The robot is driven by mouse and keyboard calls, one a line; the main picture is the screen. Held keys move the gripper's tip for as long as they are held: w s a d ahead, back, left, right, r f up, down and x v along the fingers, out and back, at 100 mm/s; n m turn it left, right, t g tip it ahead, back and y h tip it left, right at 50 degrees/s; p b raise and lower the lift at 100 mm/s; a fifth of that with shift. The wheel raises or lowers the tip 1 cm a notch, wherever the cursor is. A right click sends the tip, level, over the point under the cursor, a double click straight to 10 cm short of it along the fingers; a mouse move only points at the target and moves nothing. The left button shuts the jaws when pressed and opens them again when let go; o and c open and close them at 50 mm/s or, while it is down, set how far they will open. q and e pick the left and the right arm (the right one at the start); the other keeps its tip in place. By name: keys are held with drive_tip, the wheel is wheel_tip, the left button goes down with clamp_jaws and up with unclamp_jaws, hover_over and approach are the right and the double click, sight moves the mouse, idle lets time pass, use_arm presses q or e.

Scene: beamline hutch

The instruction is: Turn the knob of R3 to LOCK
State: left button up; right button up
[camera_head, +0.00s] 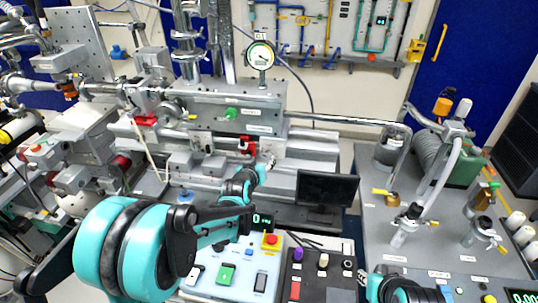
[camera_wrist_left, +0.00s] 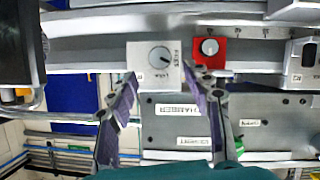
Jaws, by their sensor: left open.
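In the left wrist view a pale square plate carries a round grey knob (camera_wrist_left: 160,57) with a dark mark on its face. Small printing beside and below the knob appears upside down, and I cannot read an R3 label with certainty. My left gripper (camera_wrist_left: 160,71) is open and empty, its two fingers spread on either side of the plate's lower part. Whether they touch it is unclear. In the head view my left gripper (camera_head: 264,165) is small, near the grey bench rail, and the knob cannot be made out there.
A grey panel with white labels (camera_wrist_left: 182,112) lies below. In the head view a dark screen (camera_head: 327,187) stands right of my left gripper, and a dial gauge (camera_head: 261,54) rises behind.

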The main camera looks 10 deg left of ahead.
sight(267, 156)
use_arm(q)
drive_tip(key=b+x, duration=0.1)
drive_tip(key=x, duration=0.5)
drive_tip(key=shift+w+f, duration=0.15)
clamp_jaws()
